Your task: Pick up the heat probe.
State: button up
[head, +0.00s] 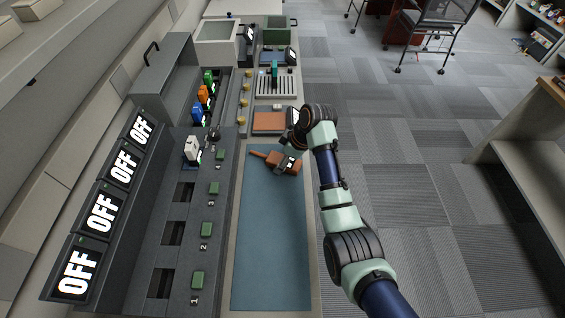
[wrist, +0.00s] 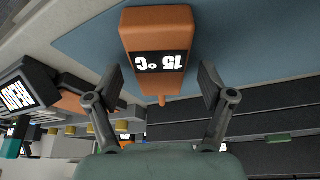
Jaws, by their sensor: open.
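The heat probe (wrist: 158,32) is an orange device with a dark display reading 15 °C, upside down in the wrist view, and a short orange tip. It lies on the blue mat (head: 270,230), near the mat's far end in the head view, where the probe (head: 292,169) is partly covered by my gripper (head: 284,158). In the wrist view my gripper (wrist: 160,82) is open, with one finger on each side of the probe's tip end. Gaps show between both fingers and the probe, and nothing is held.
Several OFF screens (head: 73,276) stand further left. Beyond the mat are an orange pad (head: 268,122), a slatted tray and bins. The mat's near part is clear.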

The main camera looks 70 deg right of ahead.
jog(key=shift+f, duration=0.25)
dwell(0.3)
jog(key=c, duration=1.4)
notch_tip(320, 180, up, 21)
jog(key=p, duration=0.7)
jog(key=shift+f, duration=0.15)
